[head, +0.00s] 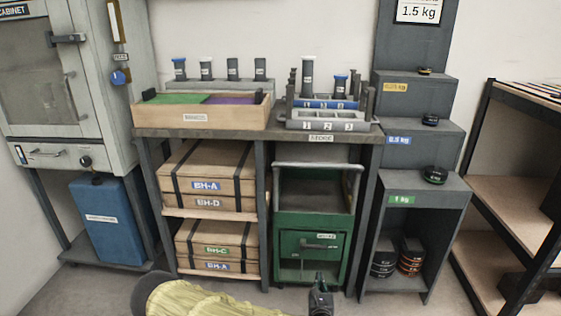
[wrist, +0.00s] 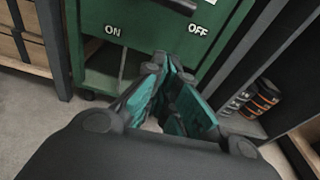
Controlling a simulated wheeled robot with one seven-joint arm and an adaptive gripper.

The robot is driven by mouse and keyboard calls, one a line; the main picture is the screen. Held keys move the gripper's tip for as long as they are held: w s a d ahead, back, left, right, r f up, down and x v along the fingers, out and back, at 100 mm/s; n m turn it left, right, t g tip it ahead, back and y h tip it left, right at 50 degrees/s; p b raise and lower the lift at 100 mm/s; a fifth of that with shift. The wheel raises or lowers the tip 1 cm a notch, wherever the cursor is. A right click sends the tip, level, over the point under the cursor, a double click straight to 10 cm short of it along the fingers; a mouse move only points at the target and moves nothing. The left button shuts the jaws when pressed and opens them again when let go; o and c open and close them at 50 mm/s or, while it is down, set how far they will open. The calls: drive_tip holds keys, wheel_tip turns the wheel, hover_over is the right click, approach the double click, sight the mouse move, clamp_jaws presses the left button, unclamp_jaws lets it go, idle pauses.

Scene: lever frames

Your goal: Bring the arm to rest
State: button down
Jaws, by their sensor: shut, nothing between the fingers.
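My gripper (head: 320,296) shows at the bottom of the head view, low in front of the green cabinet (head: 284,250). In the wrist view my gripper (wrist: 172,122) has its teal-lined fingers drawn together at the tips, with nothing held between them. The green cabinet (wrist: 150,22) is just beyond the fingers, with ON and OFF marks on its front. A dark lever handle (head: 319,245) sits on the cabinet's front panel; only part of a dark bar shows at the top of the wrist view. My yellow-sleeved arm reaches in from the lower left in the head view.
A workbench (head: 160,133) holds a wooden tray (head: 155,116) and racks with cylinders. Strapped boxes (head: 210,183) fill the shelves left of the green cabinet. A grey stepped stand (head: 425,183) with dark weights is on the right, beside a wooden shelf (head: 505,195). Bare floor lies in front.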

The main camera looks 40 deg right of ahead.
drive_tip(key=s+a+f+m+g+y, duration=0.5)
drive_tip(key=s+a+f+m+g, duration=0.3)
drive_tip(key=s+a+m, duration=0.55)
drive_tip(key=s+a+r+m+g+y, duration=0.1)
drive_tip(key=s+a+m+y, duration=0.25)
drive_tip(key=a+m, duration=0.65)
drive_tip(key=s+a+r+m+g+y, duration=0.15)
drive_tip(key=a+m+y, duration=0.25)
drive_tip(key=a, duration=1.1)
wheel_tip(320, 180, up, 33)
drive_tip(key=a+p, duration=0.1)
drive_tip(key=p, duration=3.2)
drive_tip(key=shift+s, duration=0.15)
